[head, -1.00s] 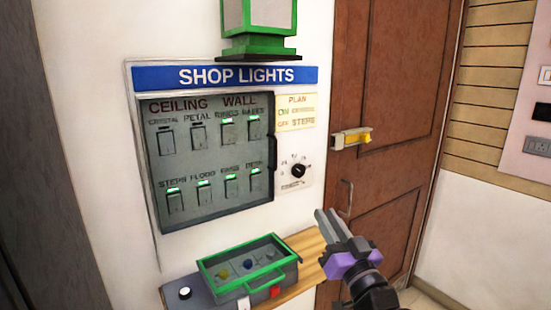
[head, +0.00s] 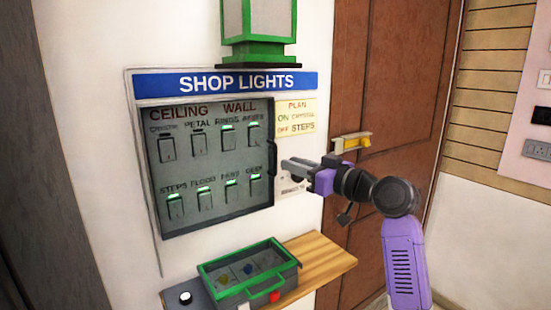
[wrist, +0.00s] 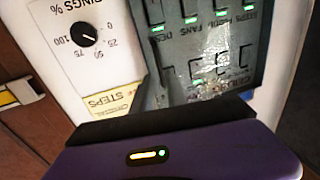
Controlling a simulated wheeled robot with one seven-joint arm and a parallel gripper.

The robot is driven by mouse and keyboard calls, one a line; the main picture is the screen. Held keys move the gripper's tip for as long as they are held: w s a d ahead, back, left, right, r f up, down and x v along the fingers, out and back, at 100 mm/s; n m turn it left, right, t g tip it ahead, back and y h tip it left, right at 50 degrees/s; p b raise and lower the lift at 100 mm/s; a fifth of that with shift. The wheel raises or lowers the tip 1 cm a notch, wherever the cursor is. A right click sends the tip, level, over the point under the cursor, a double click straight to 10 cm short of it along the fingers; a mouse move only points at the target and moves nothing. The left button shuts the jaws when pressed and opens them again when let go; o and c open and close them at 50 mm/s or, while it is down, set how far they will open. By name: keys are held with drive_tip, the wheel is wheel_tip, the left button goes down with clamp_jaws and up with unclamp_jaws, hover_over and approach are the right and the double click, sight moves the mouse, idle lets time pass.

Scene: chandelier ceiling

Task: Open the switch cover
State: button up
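The switch cover (head: 215,160) is a dark-framed, see-through panel over two rows of switches under the "SHOP LIGHTS" sign. It appears shut over them. A small dark handle (head: 271,154) is on its right edge. My gripper (head: 285,166) is just right of this edge, near the handle's lower part, with its fingers pointing left. I cannot tell whether it touches the cover. The finger opening is seen too edge-on to judge. In the wrist view, the cover (wrist: 215,50) shows glare ahead of my gripper's dark front; the fingertips are not visible.
A green lantern (head: 259,30) is above. A green-rimmed box (head: 285,262) is on a wooden shelf (head: 325,262) below. A brown door (head: 400,90) with a yellow latch is at right.

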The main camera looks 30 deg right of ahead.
sight(276, 172)
drive_tip(key=w, duration=0.3)
drive_tip(key=w+a+p, duration=0.1)
drive_tip(key=w, duration=0.2)
drive_tip(key=shift+w+a, duration=0.15)
drive_tip(key=shift+w, duration=0.25)
drive_tip(key=shift+c, duration=0.2)
clamp_jaws()
idle(0.9)
